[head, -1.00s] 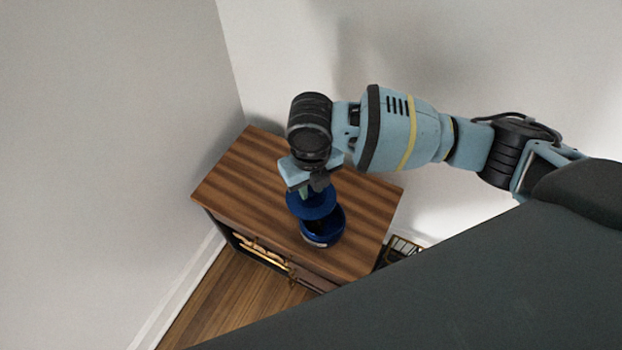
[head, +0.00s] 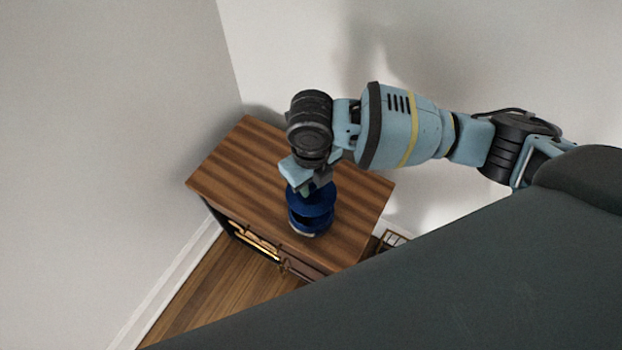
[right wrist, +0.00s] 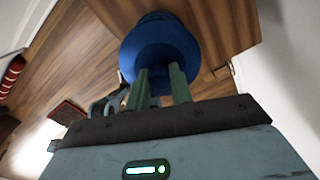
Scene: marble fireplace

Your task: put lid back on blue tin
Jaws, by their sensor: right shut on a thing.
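The round blue lid (head: 312,202) is held by my right gripper (head: 306,188), which is shut on it. In the right wrist view the two green fingers (right wrist: 160,85) reach down onto the blue lid (right wrist: 158,45). The blue tin (head: 306,222) stands upright on the wooden cabinet top, just below the lid in the head view. A dark gap shows between lid and tin, so the lid looks slightly above it. The lid hides most of the tin's opening. My left gripper is not in view.
The wooden cabinet (head: 245,165) has bare top around the tin, mainly to the left. Walls close in behind and at left. A small dark-framed rack (head: 392,238) stands at the cabinet's right.

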